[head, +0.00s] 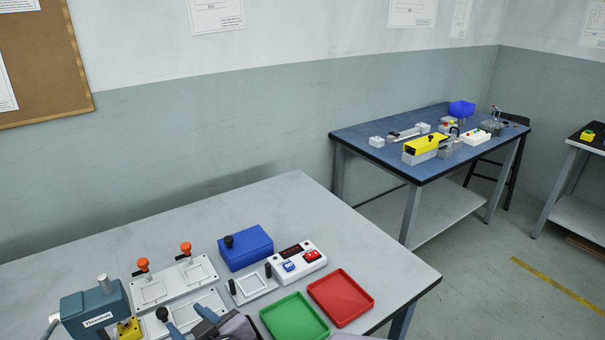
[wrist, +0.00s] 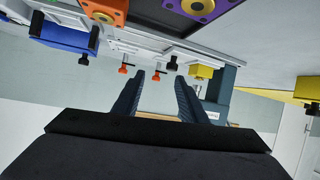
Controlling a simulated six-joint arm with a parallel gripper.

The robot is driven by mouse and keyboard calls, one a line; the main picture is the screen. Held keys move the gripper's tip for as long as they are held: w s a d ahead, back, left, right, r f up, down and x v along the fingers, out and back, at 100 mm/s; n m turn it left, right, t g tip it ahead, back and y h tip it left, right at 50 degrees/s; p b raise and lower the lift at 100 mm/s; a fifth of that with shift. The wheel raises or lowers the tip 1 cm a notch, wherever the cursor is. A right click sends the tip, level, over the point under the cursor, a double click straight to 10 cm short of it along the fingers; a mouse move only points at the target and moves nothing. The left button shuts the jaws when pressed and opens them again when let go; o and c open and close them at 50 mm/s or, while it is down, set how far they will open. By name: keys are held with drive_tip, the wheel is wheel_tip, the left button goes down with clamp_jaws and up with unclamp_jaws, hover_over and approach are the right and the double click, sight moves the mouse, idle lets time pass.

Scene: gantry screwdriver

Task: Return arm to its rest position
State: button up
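My gripper (head: 184,313) shows at the bottom edge of the head view, its two dark fingers over the near end of the grey table (head: 385,268). In the wrist view my gripper (wrist: 160,75) has its fingers apart with a clear gap and nothing between them. Most of my arm is out of the head view. The wrist view is tilted far over, with the table along its top.
A teal press (head: 95,310), a clamp plate (head: 174,282), a blue box (head: 245,248), a white button box (head: 298,262), a green tray (head: 294,318) and a red tray (head: 341,297) crowd the table. An orange block (wrist: 103,12) shows in the wrist view. The table's back is clear.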

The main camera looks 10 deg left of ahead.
drive_tip(key=w+d+h+p, duration=0.1)
drive_tip(key=w+d+h, duration=0.1)
drive_tip(key=d, duration=0.5)
drive_tip(key=w+d+h+p, duration=0.1)
drive_tip(key=w+d, duration=0.3)
drive_tip(key=d, duration=0.4)
drive_tip(key=w+d+h+p, duration=0.1)
drive_tip(key=w+d+h, duration=0.2)
drive_tip(key=d, duration=0.5)
drive_tip(key=shift+f+n, duration=0.15)
drive_tip(key=shift+n, duration=0.25)
drive_tip(key=s+d+f+m+g+h+b, duration=0.1)
drive_tip(key=s+d+f+m+g+h, duration=0.1)
drive_tip(key=s+d+f+m, duration=0.35)
drive_tip(key=s+d+f+m+g+h+b, duration=0.1)
drive_tip(key=s+d+f+m+g+b, duration=0.15)
drive_tip(key=d, duration=0.65)
drive_tip(key=s+d+f+m+g+h+b, duration=0.1)
drive_tip(key=s+d+f+m+g+h, duration=0.15)
drive_tip(key=s+d+m, duration=0.35)
wheel_tip(320, 180, up, 21)
drive_tip(key=d+n+p, duration=0.1)
drive_tip(key=p, duration=2)
drive_tip(key=shift+d+y, duration=0.2)
drive_tip(key=shift+y, duration=0.15)
